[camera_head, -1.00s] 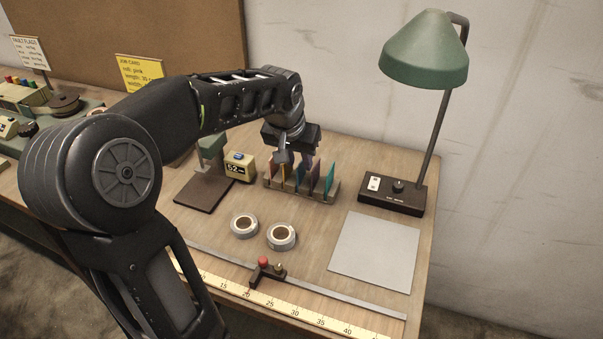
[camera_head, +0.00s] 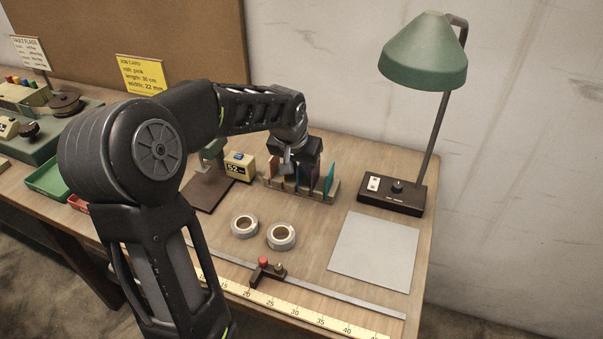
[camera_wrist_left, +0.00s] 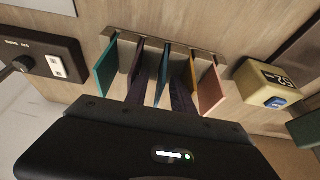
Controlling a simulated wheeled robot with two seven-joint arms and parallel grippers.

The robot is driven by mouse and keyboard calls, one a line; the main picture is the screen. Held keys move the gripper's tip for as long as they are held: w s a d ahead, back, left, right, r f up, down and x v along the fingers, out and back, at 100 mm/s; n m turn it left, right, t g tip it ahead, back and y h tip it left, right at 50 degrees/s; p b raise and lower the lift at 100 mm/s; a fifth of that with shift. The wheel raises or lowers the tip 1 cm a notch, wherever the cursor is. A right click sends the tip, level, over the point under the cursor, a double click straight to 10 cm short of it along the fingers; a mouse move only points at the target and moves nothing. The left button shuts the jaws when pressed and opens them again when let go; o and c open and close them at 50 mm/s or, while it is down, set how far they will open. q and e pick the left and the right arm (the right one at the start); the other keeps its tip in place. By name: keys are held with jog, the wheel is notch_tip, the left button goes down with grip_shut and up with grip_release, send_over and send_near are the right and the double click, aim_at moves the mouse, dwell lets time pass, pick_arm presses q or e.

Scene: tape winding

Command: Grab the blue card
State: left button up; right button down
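The blue card (camera_wrist_left: 162,78) stands upright in the middle of a row of coloured cards in a slotted rack (camera_wrist_left: 165,39). In the head view the rack (camera_head: 330,197) stands near the back of the table, and my gripper mostly hides the blue card. My left gripper (camera_head: 299,168) points down into the row. In the left wrist view its two dark fingers (camera_wrist_left: 158,92) are apart, one on each side of the blue card, with a gap visible. My right gripper is not in view.
A teal card (camera_wrist_left: 106,68) and purple card (camera_wrist_left: 137,62) stand on one side, a yellow card (camera_wrist_left: 193,75) and pink card (camera_wrist_left: 210,90) on the other, all close to the fingers. A yellow counter box (camera_head: 240,167) and lamp (camera_head: 392,194) flank the rack. Tape rolls (camera_head: 281,236) lie in front.

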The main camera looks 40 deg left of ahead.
pick_arm(q)
grip_shut()
dwell(0.3)
dwell(0.4)
